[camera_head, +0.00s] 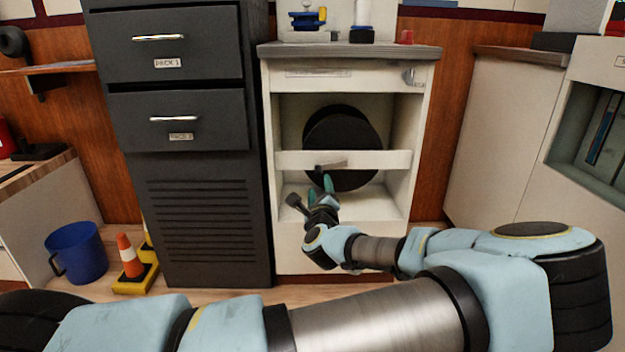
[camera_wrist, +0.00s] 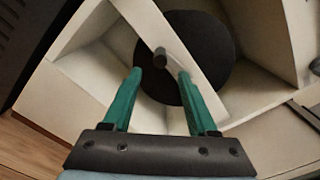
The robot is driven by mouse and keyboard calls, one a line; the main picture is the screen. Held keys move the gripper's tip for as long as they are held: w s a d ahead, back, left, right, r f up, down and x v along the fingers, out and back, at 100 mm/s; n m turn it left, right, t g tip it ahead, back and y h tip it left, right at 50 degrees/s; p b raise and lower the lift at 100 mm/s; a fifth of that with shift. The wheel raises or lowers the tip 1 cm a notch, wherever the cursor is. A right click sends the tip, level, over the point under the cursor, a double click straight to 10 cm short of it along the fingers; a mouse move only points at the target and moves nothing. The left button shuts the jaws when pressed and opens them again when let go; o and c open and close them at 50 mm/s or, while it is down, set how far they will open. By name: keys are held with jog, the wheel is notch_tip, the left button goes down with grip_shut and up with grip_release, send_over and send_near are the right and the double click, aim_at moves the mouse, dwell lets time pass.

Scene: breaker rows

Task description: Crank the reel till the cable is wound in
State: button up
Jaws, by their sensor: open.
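The reel is a large black disc (camera_head: 343,128) inside the white cabinet, behind a white crossbar (camera_head: 385,160). It also shows in the wrist view (camera_wrist: 215,50). A dark crank handle (camera_head: 331,166) sits at the front of the crossbar. In the wrist view its round knob (camera_wrist: 160,57) points toward me. My gripper (camera_head: 321,182) has green fingers and is just below the handle in the head view. In the wrist view the gripper (camera_wrist: 160,76) is open, and the knob appears between and slightly beyond the fingertips. Contact cannot be told. I cannot make out a cable.
A dark drawer cabinet (camera_head: 190,210) stands close on the left. A blue bucket (camera_head: 78,254) and an orange-yellow cone (camera_head: 130,258) are on the floor at left. A pale counter unit (camera_head: 508,130) stands to the right. Small items, including a blue-yellow one (camera_head: 308,20), are on the cabinet top.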

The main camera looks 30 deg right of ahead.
aim_at(318, 176)
jog(key=b+x, duration=0.1)
jog(key=x, duration=0.8)
jog(key=shift+b, duration=0.4)
jog(key=shift+s, duration=0.1)
grip_shut()
jog(key=shift+f, duration=0.1)
dwell(0.7)
